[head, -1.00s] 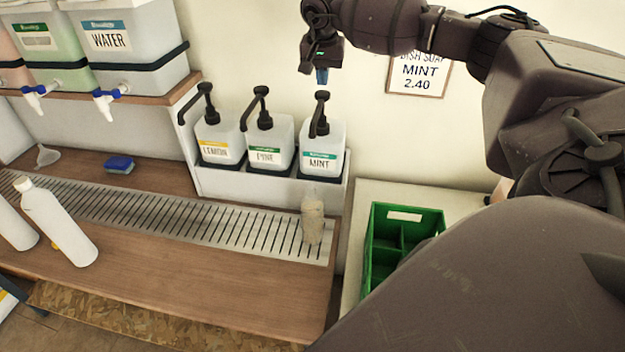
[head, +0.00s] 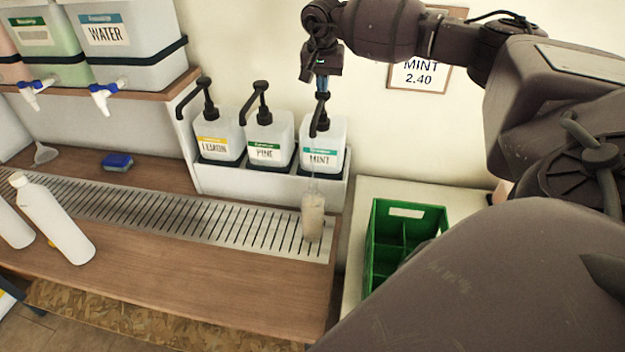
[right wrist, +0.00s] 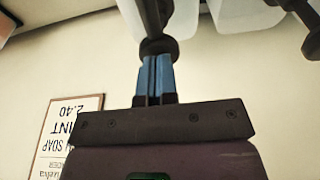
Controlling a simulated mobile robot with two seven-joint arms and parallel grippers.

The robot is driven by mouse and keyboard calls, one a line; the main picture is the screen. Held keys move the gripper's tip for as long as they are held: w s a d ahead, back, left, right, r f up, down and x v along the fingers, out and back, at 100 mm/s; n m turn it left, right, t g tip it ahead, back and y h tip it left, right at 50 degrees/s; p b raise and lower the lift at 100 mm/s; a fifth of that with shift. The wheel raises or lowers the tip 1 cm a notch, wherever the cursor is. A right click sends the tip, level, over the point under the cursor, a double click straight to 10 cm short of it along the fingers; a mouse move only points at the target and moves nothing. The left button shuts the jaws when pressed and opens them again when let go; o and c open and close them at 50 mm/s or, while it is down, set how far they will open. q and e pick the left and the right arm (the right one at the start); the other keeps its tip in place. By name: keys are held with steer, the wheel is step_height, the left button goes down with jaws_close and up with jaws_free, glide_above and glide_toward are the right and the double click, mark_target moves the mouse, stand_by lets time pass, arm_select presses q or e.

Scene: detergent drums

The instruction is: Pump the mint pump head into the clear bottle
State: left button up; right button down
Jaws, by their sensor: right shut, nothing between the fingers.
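The mint dispenser (head: 322,140) stands at the right end of the white rack, with its black pump head (head: 317,121) on top. My right gripper (head: 323,92) is shut and empty, pointing down with its blue fingertips at the top of the mint pump head. In the right wrist view the shut blue fingers (right wrist: 156,62) meet the black knob of the pump (right wrist: 158,46); firm contact is hard to confirm. The clear bottle (head: 313,218) stands upright on the drip grate below the mint nozzle, with pale contents showing. My left gripper is not in view.
Lemon (head: 215,138) and pine (head: 267,140) dispensers stand left of mint. A green crate (head: 405,215) sits at the right on a pale surface. White bottles (head: 58,222), a blue sponge (head: 117,162) and a funnel (head: 45,153) are at the left.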

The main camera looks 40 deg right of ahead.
steer(key=shift+a+b+x, duration=0.2)
steer(key=shift+b+x, duration=0.4)
steer(key=shift+x, duration=0.8)
steer(key=shift+s, duration=0.25)
steer(key=shift+d+p+v, duration=0.2)
steer(key=shift+p+v, duration=0.55)
steer(key=shift+v, duration=0.6)
steer(key=shift+w+r+p, duration=0.1)
steer(key=shift+r+p, duration=0.4)
steer(key=shift+r, duration=0.35)
steer(key=shift+w+r+p, duration=0.15)
steer(key=shift+r+p, duration=0.3)
steer(key=shift+r, duration=0.45)
steer(key=shift+f, duration=0.1)
